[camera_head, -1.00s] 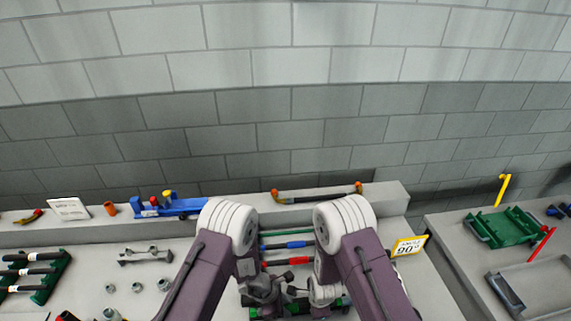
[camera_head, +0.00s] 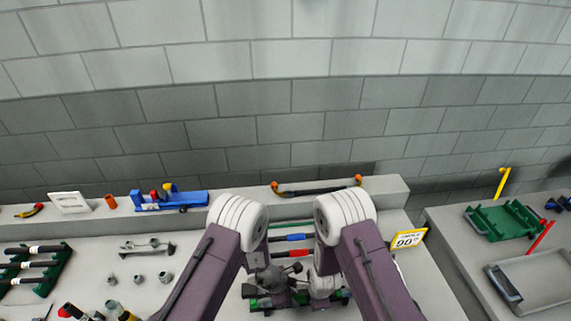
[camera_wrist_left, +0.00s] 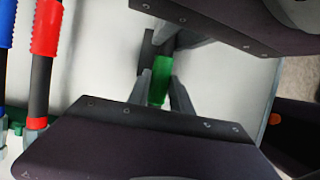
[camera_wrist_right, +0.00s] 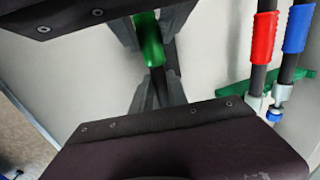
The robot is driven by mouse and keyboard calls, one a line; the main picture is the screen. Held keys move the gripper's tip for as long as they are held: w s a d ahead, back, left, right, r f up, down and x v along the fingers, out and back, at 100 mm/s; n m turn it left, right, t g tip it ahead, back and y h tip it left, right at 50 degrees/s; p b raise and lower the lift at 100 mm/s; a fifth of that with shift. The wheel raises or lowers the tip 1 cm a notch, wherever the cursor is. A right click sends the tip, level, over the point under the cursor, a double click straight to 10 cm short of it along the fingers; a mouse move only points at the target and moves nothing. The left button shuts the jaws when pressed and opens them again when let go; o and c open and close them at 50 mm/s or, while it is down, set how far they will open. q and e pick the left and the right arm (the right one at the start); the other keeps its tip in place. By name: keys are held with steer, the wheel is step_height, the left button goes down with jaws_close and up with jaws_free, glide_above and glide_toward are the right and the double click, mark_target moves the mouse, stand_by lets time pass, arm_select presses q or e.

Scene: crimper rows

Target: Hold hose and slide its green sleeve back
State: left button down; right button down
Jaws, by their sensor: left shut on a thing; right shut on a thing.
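A black hose with a green sleeve (camera_wrist_left: 160,80) runs between my jaws; the green sleeve also shows in the right wrist view (camera_wrist_right: 150,42). My left gripper (camera_wrist_left: 163,60) is shut on this hose, with the green part between its lower fingers and black hose above it. My right gripper (camera_wrist_right: 155,62) is shut on the same hose, with green above and black below. The fingers hide which part each gripper clamps.
Hoses with a blue sleeve (camera_head: 290,238) and a red sleeve (camera_head: 289,253) lie just behind my grippers. A hose with orange ends (camera_head: 318,190) lies on the back ledge. A yellow-framed sign (camera_head: 408,240) stands to the right. Loose fittings (camera_head: 138,279) lie to the left.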

arm_select(q)
steer(key=shift+w+d, duration=0.1)
steer(key=shift+d, duration=0.85)
steer(key=shift+w+d+r, duration=0.1)
steer(key=shift+d, duration=0.3)
steer(key=c, duration=1.1)
jaws_free()
steer(key=shift+w, duration=0.1)
steer(key=shift+o, duration=0.2)
steer(key=shift+r, duration=0.1)
steer(key=a+v, duration=0.1)
steer(key=v, duration=1.1)
steer(key=shift+a+f, duration=0.2)
steer(key=shift+f, duration=0.1)
